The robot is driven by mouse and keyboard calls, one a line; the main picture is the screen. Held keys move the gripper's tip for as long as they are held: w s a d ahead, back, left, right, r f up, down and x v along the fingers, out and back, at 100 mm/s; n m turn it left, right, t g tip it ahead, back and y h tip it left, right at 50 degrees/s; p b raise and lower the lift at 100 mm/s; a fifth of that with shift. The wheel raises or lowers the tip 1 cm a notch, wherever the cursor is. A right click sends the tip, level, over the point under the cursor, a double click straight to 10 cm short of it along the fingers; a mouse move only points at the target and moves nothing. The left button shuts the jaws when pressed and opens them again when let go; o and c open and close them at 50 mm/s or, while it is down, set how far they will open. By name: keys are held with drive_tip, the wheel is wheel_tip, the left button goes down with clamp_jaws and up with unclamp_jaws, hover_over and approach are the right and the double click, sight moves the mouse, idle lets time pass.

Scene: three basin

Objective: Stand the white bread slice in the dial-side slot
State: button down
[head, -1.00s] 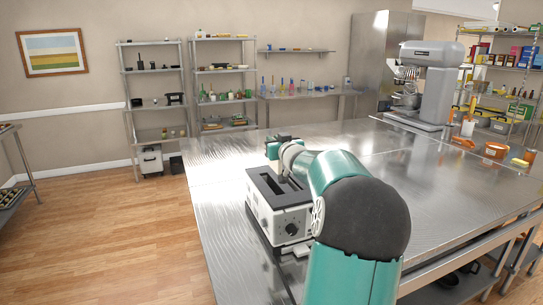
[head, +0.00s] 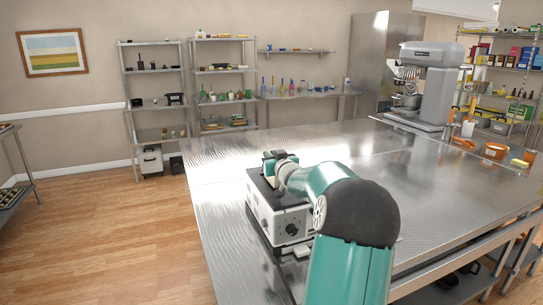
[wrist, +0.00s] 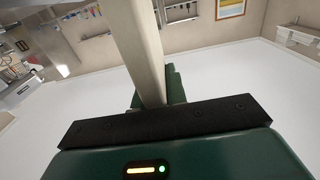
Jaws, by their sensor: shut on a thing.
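The white toaster (head: 278,222) stands near the left edge of the steel table, with its black dial facing the front right. My gripper (head: 275,158) is over the toaster top and hides most of the slots. In the wrist view, my gripper's green fingers (wrist: 158,92) are shut on the white bread slice (wrist: 138,45), seen nearly edge-on as a pale slab. In the head view the slice is mostly hidden by my gripper. I cannot tell which slot it is over or whether it has entered one.
The steel table (head: 340,145) is clear behind and right of the toaster. A stand mixer (head: 435,85) and an orange tub (head: 496,151) stand far off at the right. My arm blocks the view of the toaster's right side.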

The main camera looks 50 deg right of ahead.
drive_tip(key=shift+s+f, duration=0.1)
drive_tip(key=shift+f, duration=0.2)
drive_tip(key=c, duration=1.4)
unclamp_jaws()
drive_tip(key=shift+f, duration=0.1)
